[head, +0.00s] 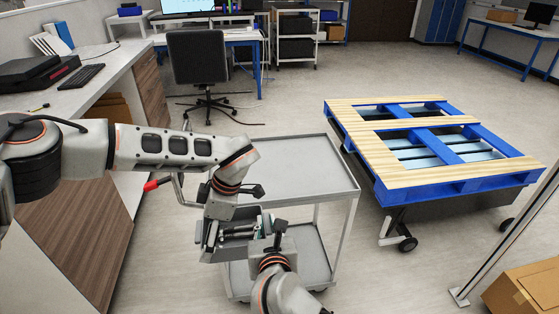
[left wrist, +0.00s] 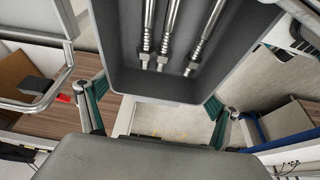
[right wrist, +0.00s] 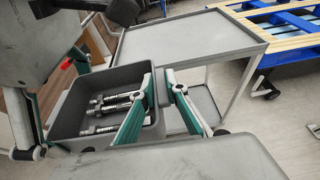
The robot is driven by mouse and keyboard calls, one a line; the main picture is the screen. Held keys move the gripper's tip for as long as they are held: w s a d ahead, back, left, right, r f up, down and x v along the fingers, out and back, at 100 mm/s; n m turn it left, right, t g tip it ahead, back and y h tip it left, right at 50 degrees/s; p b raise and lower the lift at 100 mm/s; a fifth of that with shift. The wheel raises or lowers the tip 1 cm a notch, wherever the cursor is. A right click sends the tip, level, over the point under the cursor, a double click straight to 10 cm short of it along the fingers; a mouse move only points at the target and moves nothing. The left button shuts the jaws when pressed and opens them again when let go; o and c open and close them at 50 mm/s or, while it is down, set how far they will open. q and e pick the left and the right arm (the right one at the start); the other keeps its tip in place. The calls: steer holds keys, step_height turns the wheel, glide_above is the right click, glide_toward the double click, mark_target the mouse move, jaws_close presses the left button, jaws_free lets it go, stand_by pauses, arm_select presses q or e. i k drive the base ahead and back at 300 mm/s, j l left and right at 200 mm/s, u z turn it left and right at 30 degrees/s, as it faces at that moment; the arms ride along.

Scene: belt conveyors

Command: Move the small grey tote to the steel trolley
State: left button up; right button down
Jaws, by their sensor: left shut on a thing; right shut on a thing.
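The small grey tote (head: 232,250) is an open box with metal threaded rods lying in it. It also shows in the left wrist view (left wrist: 185,85) and the right wrist view (right wrist: 75,112). My left gripper (head: 213,232) is shut on its left side; its fingers also show in the left wrist view (left wrist: 158,97). My right gripper (head: 276,238) is shut on its right wall, also seen in the right wrist view (right wrist: 160,88). The steel trolley (head: 300,165) has a bare top; the tote hangs by its near edge, apparently in front of it.
A blue and wood pallet (head: 430,150) on a wheeled frame stands right of the trolley. A white counter (head: 85,90) with wooden fronts is on the left. An office chair (head: 197,62) stands behind. A cardboard box (head: 525,290) sits at the lower right.

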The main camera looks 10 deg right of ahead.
mark_target(277, 167)
steer(key=i+l, duration=0.25)
steer(key=i, duration=0.2)
steer(key=i+l, duration=0.3)
steer(key=i, duration=0.15)
steer(key=i+l, duration=0.25)
steer(key=i, duration=0.25)
